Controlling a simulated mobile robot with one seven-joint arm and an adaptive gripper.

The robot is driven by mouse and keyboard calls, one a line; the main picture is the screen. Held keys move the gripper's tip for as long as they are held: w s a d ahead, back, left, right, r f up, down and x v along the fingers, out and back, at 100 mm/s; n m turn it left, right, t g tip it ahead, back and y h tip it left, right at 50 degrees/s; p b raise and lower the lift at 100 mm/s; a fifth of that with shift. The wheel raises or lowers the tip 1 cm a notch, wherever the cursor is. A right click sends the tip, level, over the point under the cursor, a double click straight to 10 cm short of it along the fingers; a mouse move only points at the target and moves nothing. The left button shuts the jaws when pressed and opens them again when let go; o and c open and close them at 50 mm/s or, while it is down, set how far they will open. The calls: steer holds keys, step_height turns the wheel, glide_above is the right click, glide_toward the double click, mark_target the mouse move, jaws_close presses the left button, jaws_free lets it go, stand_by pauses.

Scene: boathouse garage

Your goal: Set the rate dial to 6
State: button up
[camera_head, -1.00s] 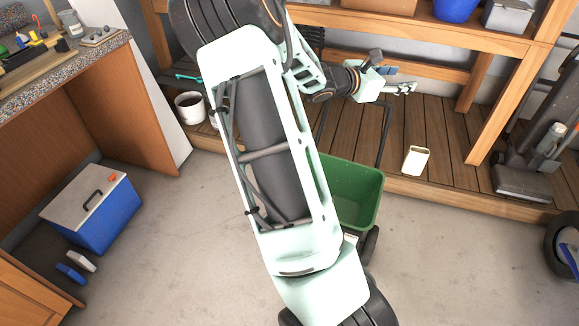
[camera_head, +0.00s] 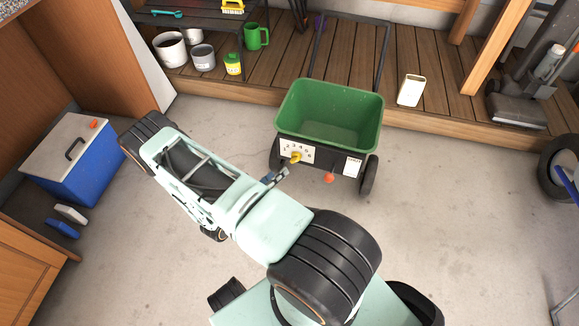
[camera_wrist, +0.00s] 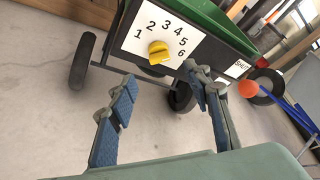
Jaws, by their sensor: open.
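The rate dial is a yellow knob (camera_wrist: 158,53) on a white plate (camera_wrist: 150,36) numbered 1 to 6 in an arc, on the front of a green spreader (camera_head: 330,113). The knob also shows in the head view (camera_head: 295,157). Its grip bar lies roughly level in the wrist view; which number it marks I cannot tell surely. My gripper (camera_wrist: 160,80) is open and empty, its blue-padded fingers spread below and either side of the knob, apart from it. In the head view my gripper (camera_head: 276,178) is just in front of the plate, at its lower left.
An orange ball-ended lever (camera_head: 329,178) and a plate marked SHUT (camera_head: 352,166) sit right of the dial. The spreader's black wheel (camera_head: 368,176) stands beside them. A blue cooler (camera_head: 83,178) stands left.

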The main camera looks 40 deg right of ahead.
mark_target(293, 161)
steer(key=b+x, duration=0.2)
steer(key=x, duration=0.8)
steer(key=shift+d+f+b, duration=0.2)
steer(key=shift+d+b, duration=0.1)
steer(key=shift+b, duration=0.1)
steer(key=c, duration=1.2)
steer(key=shift+o, duration=0.2)
steer(key=shift+r, duration=0.1)
